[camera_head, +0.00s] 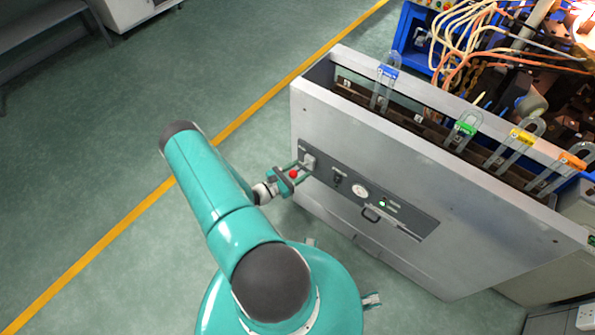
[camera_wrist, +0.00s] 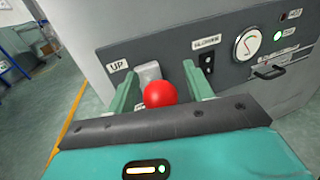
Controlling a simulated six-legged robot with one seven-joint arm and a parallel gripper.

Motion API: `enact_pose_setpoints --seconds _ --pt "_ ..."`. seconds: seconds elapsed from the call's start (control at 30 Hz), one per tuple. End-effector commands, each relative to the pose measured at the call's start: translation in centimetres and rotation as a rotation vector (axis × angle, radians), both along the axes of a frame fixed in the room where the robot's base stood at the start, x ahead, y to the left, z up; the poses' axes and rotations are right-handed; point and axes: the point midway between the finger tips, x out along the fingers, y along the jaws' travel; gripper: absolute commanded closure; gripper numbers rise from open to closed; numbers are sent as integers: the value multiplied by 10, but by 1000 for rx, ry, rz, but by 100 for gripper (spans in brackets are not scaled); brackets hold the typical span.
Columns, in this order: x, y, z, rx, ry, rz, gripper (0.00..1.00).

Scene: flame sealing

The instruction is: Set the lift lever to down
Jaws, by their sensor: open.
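The lift lever shows as a round red knob (camera_wrist: 160,94) in front of a light grey plate (camera_wrist: 148,72) on the control panel, near the label "UP" (camera_wrist: 118,66). The knob also shows in the head view (camera_head: 293,174). My gripper (camera_wrist: 160,70) is open, with one green finger on each side of the knob and a gap to the right finger. In the head view my gripper (camera_head: 302,169) reaches the left end of the panel. The lever's shaft and any "DOWN" label are hidden, and I cannot tell whether a finger touches the knob.
Right of the lever the panel carries a black switch (camera_wrist: 207,62), a round gauge (camera_wrist: 247,42), a lit green lamp (camera_wrist: 278,36) and a black handle (camera_wrist: 269,72). Glass tubes with coloured clips (camera_head: 465,130) stand above the grey cabinet (camera_head: 440,200).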

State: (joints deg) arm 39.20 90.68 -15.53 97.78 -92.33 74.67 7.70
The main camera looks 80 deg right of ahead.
Motion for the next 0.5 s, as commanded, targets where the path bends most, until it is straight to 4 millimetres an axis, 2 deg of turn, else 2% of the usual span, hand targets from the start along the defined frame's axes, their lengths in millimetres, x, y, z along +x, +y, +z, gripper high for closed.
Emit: enact_pose_setpoints --seconds 0.13,0.17,0.4,0.5 --pt "0 0 0 0 0 0 48" --pt "0 0 0 0 0 0 52" --pt "0 0 0 0 0 0 100" --pt "0 0 0 0 0 0 100"
